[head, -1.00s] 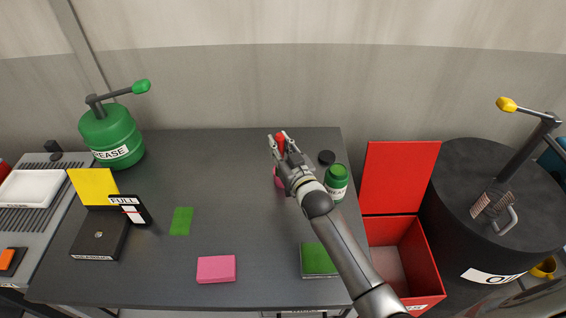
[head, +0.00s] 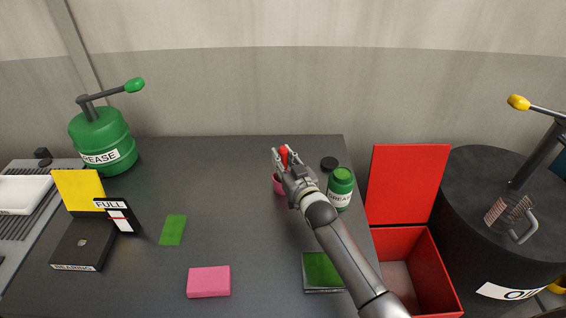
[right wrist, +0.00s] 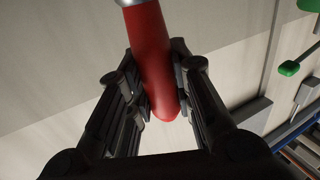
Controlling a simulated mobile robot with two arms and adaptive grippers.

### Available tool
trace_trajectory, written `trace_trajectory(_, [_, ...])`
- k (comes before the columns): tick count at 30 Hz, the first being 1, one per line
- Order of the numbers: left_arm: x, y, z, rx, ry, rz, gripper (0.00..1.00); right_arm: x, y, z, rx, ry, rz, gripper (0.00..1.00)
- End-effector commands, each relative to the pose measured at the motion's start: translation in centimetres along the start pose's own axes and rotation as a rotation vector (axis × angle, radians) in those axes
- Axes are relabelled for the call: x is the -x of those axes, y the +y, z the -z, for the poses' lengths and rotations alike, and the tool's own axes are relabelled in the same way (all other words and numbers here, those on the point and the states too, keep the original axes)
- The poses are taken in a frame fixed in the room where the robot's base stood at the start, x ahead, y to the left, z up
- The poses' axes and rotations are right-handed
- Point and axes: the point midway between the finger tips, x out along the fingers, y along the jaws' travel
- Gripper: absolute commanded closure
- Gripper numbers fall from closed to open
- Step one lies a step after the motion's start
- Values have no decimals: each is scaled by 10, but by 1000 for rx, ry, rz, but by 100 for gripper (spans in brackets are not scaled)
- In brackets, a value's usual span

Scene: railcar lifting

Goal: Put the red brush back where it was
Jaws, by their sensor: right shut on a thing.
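The red brush shows as a small red end (head: 284,154) between the fingers of my right gripper (head: 286,160) in the head view. In the right wrist view its red handle (right wrist: 155,60) lies between the two black fingers of my right gripper (right wrist: 162,88), with a metal collar at the top edge. The gripper is shut on the handle. The brush's bristle end is out of view. A pink cup (head: 279,186) stands on the table just below the gripper in the picture, partly hidden by it. My left gripper is not in view.
A pink block (head: 208,281), green pad (head: 323,270) and green sheet (head: 173,230) lie on the dark table (head: 240,225). An open red box (head: 440,290) stands at the right.

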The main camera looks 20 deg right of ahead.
Motion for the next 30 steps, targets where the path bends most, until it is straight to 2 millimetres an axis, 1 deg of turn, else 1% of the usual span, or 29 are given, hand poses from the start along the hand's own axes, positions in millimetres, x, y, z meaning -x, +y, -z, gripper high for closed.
trace_trajectory(4, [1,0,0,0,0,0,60,0,0,1,0,1,0,100])
trace_trajectory(8, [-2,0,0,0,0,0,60,0,0,-4,0,0,0,100])
trace_trajectory(9, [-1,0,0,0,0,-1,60,0,0,-2,0,-1,0,73])
trace_trajectory(13, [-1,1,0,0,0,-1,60,0,0,-2,0,-1,0,57])
trace_trajectory(21, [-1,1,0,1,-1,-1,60,0,0,-2,0,0,0,57])
trace_trajectory(25, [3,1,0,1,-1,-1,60,1,0,3,0,0,0,57])
trace_trajectory(29, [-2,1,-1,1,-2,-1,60,15,0,-1,0,-2,-1,57])
trace_trajectory(30, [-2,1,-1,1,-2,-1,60,21,0,-2,0,-3,-1,57])
